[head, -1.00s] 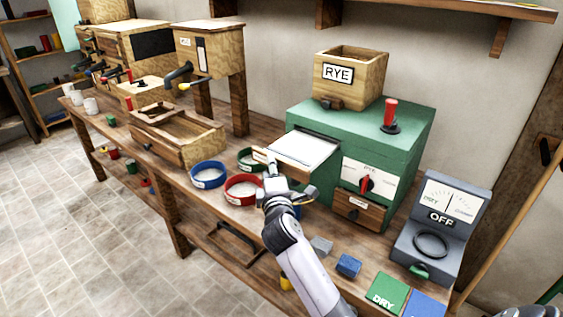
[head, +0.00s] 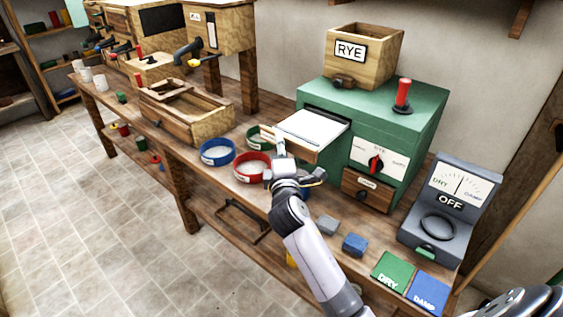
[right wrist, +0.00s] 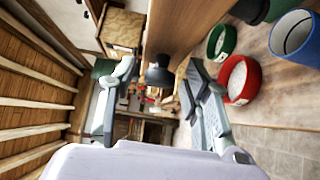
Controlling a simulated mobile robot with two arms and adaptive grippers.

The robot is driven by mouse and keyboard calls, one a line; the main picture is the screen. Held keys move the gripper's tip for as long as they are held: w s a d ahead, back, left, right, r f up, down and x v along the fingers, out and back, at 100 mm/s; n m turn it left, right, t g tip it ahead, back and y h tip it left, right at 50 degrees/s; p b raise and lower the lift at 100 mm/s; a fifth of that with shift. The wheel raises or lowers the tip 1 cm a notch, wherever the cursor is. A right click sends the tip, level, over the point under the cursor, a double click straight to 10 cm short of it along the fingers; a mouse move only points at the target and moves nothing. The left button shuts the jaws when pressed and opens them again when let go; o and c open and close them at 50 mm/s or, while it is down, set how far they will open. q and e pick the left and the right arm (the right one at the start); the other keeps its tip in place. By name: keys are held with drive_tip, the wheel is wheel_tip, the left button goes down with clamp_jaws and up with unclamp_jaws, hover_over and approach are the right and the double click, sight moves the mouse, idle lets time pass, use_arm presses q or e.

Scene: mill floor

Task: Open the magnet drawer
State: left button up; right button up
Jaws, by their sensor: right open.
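The green machine (head: 415,115) stands on the bench. A drawer (head: 313,126) with a pale top and a wooden front sticks out of its left side. A small wooden drawer (head: 381,197) with a dark knob is shut, low in its front; its label is too small to read. My right gripper (head: 280,152) is at the front of the pulled-out drawer. In the right wrist view, its open fingers lie either side of a black knob (right wrist: 158,76) on a wooden panel (right wrist: 186,28), with visible gaps. My left gripper is not in view.
Blue (head: 217,152) and red (head: 252,167) bowls sit left of my right gripper, with a green bowl (head: 255,137) behind. Grey (head: 328,225) and blue (head: 355,244) blocks lie near the front edge. A meter (head: 445,215) reading OFF stands at right.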

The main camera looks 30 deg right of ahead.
drive_tip(key=v, duration=1.1)
